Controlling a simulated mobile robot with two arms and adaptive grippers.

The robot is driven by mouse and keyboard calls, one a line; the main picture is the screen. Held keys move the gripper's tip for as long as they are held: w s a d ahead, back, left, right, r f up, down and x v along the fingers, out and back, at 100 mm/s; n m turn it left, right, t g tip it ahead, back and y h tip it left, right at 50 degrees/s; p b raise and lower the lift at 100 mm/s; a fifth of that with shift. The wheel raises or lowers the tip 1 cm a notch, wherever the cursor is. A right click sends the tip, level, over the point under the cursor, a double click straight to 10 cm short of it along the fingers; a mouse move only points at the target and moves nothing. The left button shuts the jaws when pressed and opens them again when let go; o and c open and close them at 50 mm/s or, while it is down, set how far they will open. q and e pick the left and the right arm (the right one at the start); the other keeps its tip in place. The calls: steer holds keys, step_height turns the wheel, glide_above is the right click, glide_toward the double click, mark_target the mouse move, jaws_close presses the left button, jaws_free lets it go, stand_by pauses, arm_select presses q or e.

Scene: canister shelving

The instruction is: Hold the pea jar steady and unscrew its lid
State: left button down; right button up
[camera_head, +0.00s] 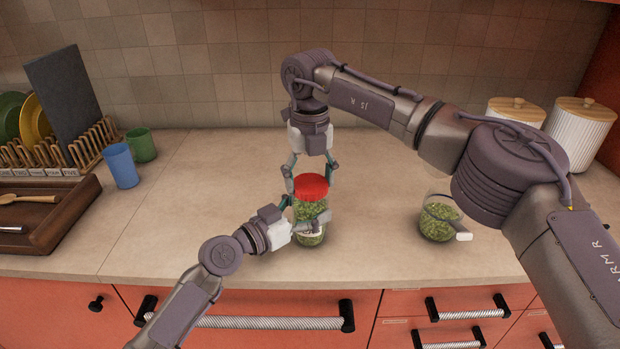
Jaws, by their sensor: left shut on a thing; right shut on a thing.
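The pea jar (308,211) is clear, filled with green peas, and stands upright on the counter near its front edge. Its red lid (311,185) sits on top. My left gripper (308,226) comes in from the left and is shut around the lower part of the jar's body. My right gripper (311,180) reaches down from above and is shut on the red lid, a finger on each side. The fingers hide parts of the jar. I cannot tell whether the lid is loosened.
A clear measuring cup (438,219) with peas stands to the right, under my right arm. White canisters (578,130) with wooden lids are at the back right. At left are blue (121,166) and green cups, a dish rack (62,152) and a wooden tray (68,213).

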steer(key=n, duration=0.7)
steer(key=shift+n, duration=0.3)
steer(key=n, duration=2.5)
steer(key=shift+r, duration=0.3)
steer(key=shift+r, duration=0.9)
